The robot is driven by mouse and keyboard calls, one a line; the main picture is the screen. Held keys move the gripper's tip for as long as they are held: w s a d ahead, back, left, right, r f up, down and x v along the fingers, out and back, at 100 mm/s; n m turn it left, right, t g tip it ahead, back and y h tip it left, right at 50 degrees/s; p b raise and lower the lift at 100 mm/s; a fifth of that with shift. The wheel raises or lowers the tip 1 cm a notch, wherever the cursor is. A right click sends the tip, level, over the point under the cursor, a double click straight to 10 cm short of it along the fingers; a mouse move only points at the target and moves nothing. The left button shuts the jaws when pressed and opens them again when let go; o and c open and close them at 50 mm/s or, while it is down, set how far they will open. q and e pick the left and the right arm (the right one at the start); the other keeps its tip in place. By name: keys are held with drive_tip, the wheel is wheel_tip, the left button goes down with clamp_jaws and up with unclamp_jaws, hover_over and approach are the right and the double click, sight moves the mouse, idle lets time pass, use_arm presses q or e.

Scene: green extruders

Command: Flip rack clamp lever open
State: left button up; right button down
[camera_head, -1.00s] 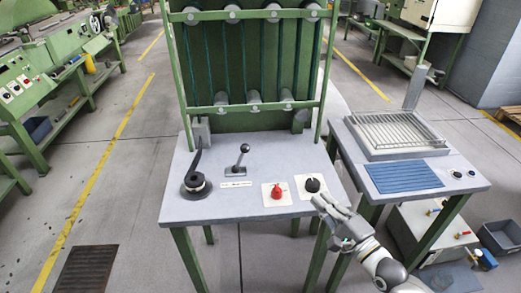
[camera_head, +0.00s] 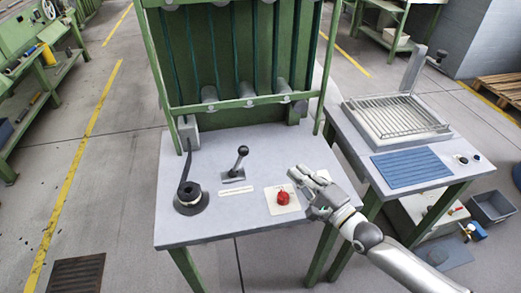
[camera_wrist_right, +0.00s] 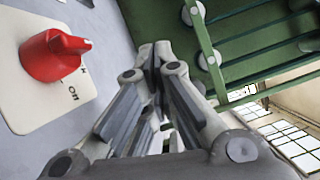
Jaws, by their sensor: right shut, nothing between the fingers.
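A lever with a black ball tip (camera_head: 238,161) stands on a small grey plate at the middle of the grey table. A long dark lever (camera_head: 185,166) rises from a round black base at the table's left. I cannot tell from the label which is the rack clamp lever. My right gripper (camera_head: 304,174) is shut and empty, above the table's right part, right of both levers and close to the red knob (camera_head: 283,196). In the right wrist view its fingers (camera_wrist_right: 155,60) meet, with the red knob at left. My left gripper is out of view.
A green frame (camera_head: 235,60) with rollers stands at the table's back. A side table at right holds a wire grid tray (camera_head: 400,118), a blue ribbed mat (camera_head: 412,169) and a post with a black knob (camera_head: 441,55). The table's front left is clear.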

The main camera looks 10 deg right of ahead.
sight(239, 161)
drive_tip(key=shift+w, duration=0.1)
drive_tip(key=x, duration=1)
drive_tip(key=shift+p, duration=0.35)
drive_tip(key=a, duration=0.1)
drive_tip(key=a+p, duration=0.1)
drive_tip(key=a, duration=0.1)
drive_tip(key=shift+s+r, duration=0.25)
drive_tip(key=shift+s, duration=0.1)
drive_tip(key=shift+s+a+r+p, duration=0.1)
drive_tip(key=shift+a+p, duration=0.2)
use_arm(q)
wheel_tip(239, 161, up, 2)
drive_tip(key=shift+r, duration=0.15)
use_arm(e)
drive_tip(key=shift+a, duration=0.15)
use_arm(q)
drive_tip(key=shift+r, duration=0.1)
